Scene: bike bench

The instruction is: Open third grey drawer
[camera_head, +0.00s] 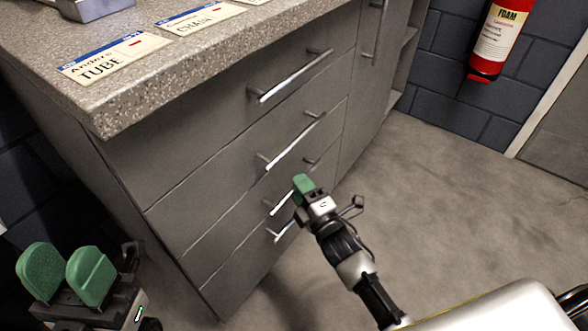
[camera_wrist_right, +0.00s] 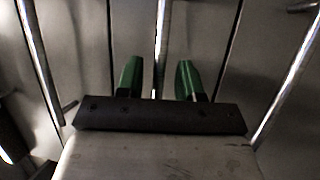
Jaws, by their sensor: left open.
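The grey cabinet has a stack of drawers with long bar handles, and every drawer front looks flush. The third grey drawer (camera_head: 222,232) has a metal handle (camera_head: 281,202), partly hidden by my right gripper (camera_head: 304,184). In the right wrist view, my right gripper (camera_wrist_right: 159,78) has its green fingers apart. A bar handle (camera_wrist_right: 162,40) runs between them, with a gap on both sides. My left gripper (camera_head: 67,275) is open and empty at the lower left, away from the drawers.
The speckled worktop (camera_head: 200,60) carries labelled cards, including a TUBE card (camera_head: 110,57), and overhangs the drawers. Neighbouring handles (camera_wrist_right: 40,65) and (camera_wrist_right: 287,85) flank the fingers. A red fire extinguisher (camera_head: 500,40) is at the upper right. The floor (camera_head: 450,200) on the right is clear.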

